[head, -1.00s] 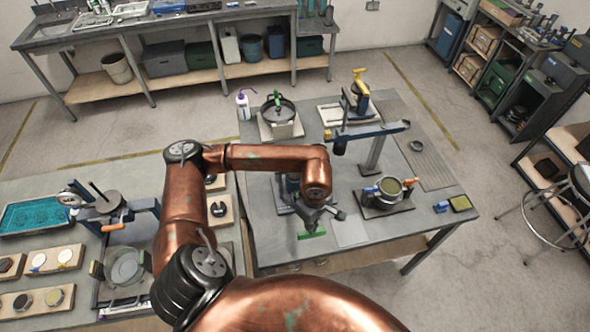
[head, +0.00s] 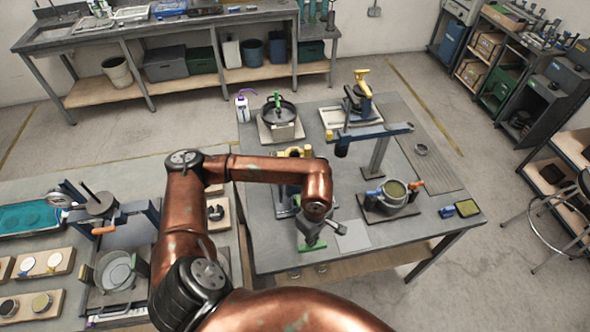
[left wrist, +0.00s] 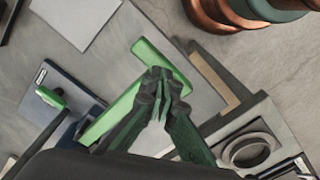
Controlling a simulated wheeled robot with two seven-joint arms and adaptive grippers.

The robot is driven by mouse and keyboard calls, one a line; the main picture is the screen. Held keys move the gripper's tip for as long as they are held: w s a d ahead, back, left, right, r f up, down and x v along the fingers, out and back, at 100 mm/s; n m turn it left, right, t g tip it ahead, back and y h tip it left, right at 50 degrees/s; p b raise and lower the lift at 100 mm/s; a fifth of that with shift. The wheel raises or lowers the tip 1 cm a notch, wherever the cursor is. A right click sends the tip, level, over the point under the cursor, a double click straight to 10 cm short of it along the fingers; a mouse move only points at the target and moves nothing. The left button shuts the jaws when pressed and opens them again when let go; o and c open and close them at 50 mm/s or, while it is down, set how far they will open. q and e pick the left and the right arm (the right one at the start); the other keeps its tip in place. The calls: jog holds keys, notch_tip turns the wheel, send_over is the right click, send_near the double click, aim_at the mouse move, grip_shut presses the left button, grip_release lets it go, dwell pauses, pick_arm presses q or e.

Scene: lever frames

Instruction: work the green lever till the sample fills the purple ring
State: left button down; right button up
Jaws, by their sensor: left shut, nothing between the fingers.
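A green lever with a T-shaped end (left wrist: 163,64) lies under my left gripper (left wrist: 160,82) in the left wrist view. The fingers are shut and empty, close over the lever; I cannot tell whether they touch it. In the head view my left gripper (head: 311,241) is near the front edge of the middle table, and a little green (head: 313,246) shows beside it. My forearm hides part of the lever's frame. I cannot make out a purple ring or the sample in either view. My right gripper is out of view.
On the middle table (head: 262,228) stand a pan with a green handle (head: 277,104), a yellow-topped device (head: 361,88), a post with a blue arm (head: 377,158) and a round pot (head: 397,194). A grey plate (head: 353,236) lies right of my gripper. The table's right side is clearer.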

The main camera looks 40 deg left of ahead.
pick_arm(q)
notch_tip(320, 180, up, 14)
jog(key=w+a+p, duration=0.1)
jog(key=p, duration=0.4)
jog(key=shift+w+a+r+p, duration=0.15)
jog(key=shift+a+r+p, duration=0.15)
jog(key=shift+p, duration=0.1)
dwell(0.7)
